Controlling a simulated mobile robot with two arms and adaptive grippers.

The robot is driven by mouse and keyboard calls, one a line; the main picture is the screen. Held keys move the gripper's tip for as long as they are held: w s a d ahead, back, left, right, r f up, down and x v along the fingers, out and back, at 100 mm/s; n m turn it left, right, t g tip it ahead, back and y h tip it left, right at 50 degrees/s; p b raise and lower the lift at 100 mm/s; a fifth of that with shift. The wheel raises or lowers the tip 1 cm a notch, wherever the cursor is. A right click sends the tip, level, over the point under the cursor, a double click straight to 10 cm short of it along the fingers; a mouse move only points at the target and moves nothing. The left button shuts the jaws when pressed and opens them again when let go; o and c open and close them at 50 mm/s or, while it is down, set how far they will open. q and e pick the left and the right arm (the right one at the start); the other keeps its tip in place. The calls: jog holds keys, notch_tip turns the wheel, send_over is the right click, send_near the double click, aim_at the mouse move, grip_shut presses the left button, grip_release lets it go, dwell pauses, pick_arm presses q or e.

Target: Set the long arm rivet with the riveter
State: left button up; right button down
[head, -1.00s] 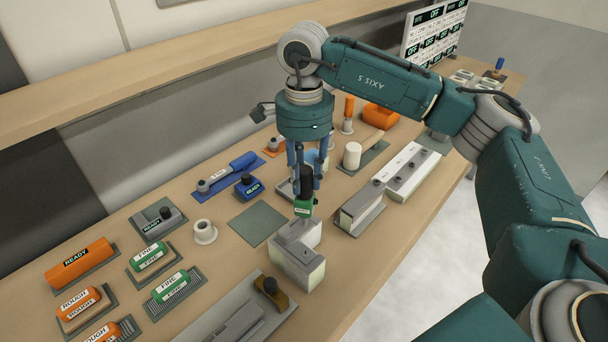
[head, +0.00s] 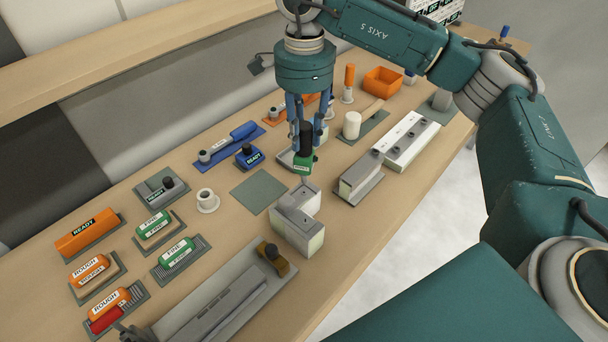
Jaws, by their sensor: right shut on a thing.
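My right gripper (head: 306,128) points down from the arm above and is shut on a tool with a black grip and a green, labelled lower body, which looks like the riveter (head: 304,160). The tool is upright, with its thin lower end just above the back of a grey L-shaped block (head: 291,221), apparently apart from it. The block stands near the table's front edge, with one arm toward the back right and one toward the front. I cannot make out a rivet in it. My left gripper is not in view.
A bare green mat (head: 259,191) lies left of the block. Labelled brushes and blocks fill the left, including an orange one (head: 88,235). An orange bin (head: 383,80) stands behind.

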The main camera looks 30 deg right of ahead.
notch_tip(320, 180, up, 6)
jog(key=p, duration=0.3)
jog(key=shift+f, duration=0.1)
dwell(0.4)
